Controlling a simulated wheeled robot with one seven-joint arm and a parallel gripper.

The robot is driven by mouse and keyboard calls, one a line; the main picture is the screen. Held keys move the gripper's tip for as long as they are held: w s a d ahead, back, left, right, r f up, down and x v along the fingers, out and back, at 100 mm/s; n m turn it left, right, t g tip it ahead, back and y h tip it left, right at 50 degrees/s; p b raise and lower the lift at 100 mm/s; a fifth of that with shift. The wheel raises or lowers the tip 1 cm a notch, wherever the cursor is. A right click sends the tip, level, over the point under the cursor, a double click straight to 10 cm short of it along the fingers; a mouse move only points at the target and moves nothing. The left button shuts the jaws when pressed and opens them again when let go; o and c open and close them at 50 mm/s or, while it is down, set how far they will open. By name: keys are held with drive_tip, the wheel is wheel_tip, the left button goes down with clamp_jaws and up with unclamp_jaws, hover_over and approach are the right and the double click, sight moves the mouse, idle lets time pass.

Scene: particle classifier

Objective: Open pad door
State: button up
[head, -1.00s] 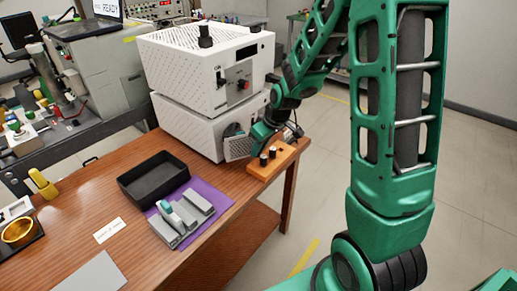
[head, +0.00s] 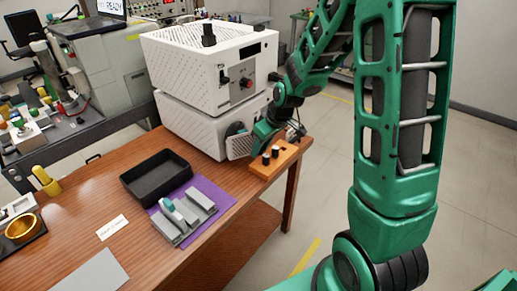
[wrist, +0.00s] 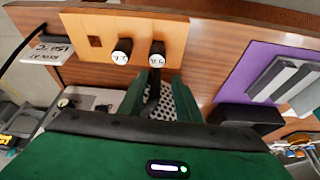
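The lower white box (head: 190,125) has a small grey perforated door panel (head: 238,146) at its front right, standing out from the box's front. A dark round opening or part shows just above the panel. My gripper (head: 268,138) is beside the panel's right edge, and its fingertips are mostly hidden in the head view. In the wrist view, the two green fingers of my gripper (wrist: 158,88) stand apart. A perforated light surface (wrist: 165,104) and a dark narrow part (wrist: 155,78) show between them. I cannot tell whether the fingers touch either.
An orange-brown block (head: 275,159) with two black-bodied knobs lies at the table's right corner, close under my gripper. An upper white box (head: 205,65) sits on the lower one. A black tray (head: 130,190) and a purple mat (head: 226,200) with grey holders are nearer on the wooden table.

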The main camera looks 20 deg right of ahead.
drive_tip(key=v, duration=1)
